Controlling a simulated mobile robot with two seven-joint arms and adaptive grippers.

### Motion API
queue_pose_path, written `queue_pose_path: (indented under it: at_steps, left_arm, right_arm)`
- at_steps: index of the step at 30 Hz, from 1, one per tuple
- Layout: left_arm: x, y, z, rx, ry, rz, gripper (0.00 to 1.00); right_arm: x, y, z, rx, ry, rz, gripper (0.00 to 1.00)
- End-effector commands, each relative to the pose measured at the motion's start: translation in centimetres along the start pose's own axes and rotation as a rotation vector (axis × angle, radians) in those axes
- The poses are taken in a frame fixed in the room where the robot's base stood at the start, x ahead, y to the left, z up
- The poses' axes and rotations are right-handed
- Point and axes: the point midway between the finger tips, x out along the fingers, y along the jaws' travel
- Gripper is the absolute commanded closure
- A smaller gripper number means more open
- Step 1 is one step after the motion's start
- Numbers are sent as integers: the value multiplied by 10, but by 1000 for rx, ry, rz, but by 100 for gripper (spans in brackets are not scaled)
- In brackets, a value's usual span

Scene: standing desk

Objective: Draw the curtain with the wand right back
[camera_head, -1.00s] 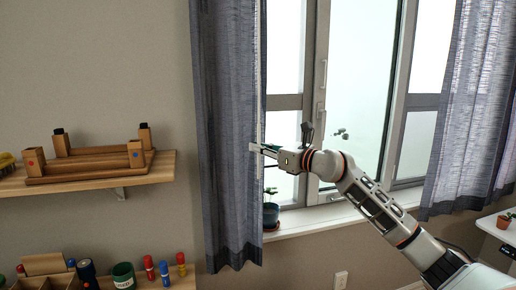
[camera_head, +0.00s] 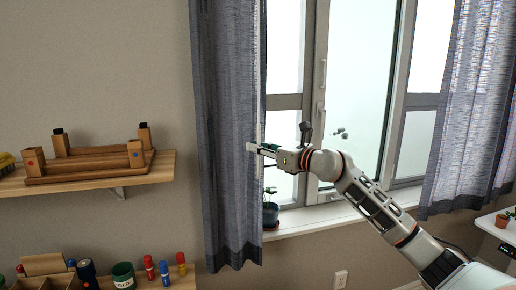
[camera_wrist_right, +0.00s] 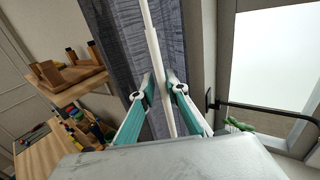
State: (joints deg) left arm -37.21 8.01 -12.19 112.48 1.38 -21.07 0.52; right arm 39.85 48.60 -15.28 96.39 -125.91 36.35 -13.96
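The grey-blue left curtain (camera_head: 228,150) hangs in folds at the window's left side. The wand, a thin pale rod (camera_wrist_right: 160,60), hangs along this curtain's right edge. My right gripper (camera_head: 254,148) is at that edge, about mid-height of the curtain. In the wrist view, the fingertips (camera_wrist_right: 159,82) flank the wand closely, one on each side, and appear shut on it. The wand's lower end is hidden behind the gripper body. My left gripper is not in view.
A window with a handle (camera_head: 321,110) stands behind my arm. A potted plant (camera_head: 271,213) is on the sill (camera_head: 318,216) below the gripper. A wooden shelf (camera_head: 100,178) is at left; a second curtain (camera_head: 470,120) hangs at right.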

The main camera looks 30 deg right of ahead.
Motion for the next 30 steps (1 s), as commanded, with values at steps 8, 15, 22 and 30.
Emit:
queue_pose_path:
  at_steps: [8, 15, 22, 30]
  left_arm:
    - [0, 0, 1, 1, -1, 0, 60]
    - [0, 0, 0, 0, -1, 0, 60]
    - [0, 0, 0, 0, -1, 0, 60]
    - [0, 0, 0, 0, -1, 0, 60]
  right_arm:
    - [-22, -2, -2, -1, 3, -2, 86]
    - [-62, 0, -2, -2, 4, 0, 86]
    - [-93, 0, -2, -1, 4, 0, 86]
    - [-115, 0, -1, 1, 1, 0, 86]
